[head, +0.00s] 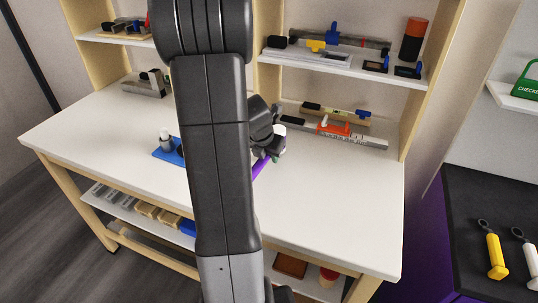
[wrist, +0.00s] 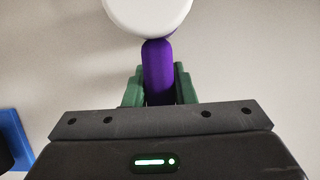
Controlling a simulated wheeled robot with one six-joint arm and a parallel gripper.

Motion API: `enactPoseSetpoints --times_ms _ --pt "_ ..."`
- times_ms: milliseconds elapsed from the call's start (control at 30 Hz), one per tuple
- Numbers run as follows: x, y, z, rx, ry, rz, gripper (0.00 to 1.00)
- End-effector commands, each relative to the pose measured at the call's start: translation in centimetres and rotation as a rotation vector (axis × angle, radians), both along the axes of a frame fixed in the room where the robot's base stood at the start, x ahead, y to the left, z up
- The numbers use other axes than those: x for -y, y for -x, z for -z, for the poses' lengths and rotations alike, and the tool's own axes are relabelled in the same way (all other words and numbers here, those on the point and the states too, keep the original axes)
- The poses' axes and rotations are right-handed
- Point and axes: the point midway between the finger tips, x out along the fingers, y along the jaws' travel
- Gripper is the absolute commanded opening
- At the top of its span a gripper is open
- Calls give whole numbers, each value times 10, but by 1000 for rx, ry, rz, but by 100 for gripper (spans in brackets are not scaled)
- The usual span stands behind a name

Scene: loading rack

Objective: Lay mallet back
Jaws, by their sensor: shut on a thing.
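The mallet has a purple handle and a round white head. In the wrist view, the handle (wrist: 158,72) stands between the green fingers of my gripper (wrist: 159,88), which is shut on it. The white head (wrist: 148,12) is beyond the fingers and is cut off by the top edge. In the head view, my gripper (head: 268,150) is over the middle of the white bench, and part of the purple handle (head: 262,167) shows below it. My arm hides much of this area. I cannot tell whether the mallet touches the bench.
A blue base (head: 167,154) with a grey upright piece is left of my arm on the white bench (head: 330,195). A grey level-like bar (head: 365,141) and an orange tool (head: 333,128) lie at the back right. Shelves stand behind. The bench's front right is clear.

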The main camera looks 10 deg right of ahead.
Motion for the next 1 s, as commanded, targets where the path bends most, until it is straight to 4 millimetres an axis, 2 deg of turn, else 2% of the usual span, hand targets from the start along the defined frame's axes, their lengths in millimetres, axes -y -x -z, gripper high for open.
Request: enactPoseSetpoints --times_ms 333,367,467,867,1000 --pt "0 -1 8 1 0 0 0" --pt "0 0 8 1 -1 0 27" --pt "0 0 7 0 0 0 45" --pt "0 0 5 2 1 0 45" --pt "-5 5 -17 5 0 -1 45"
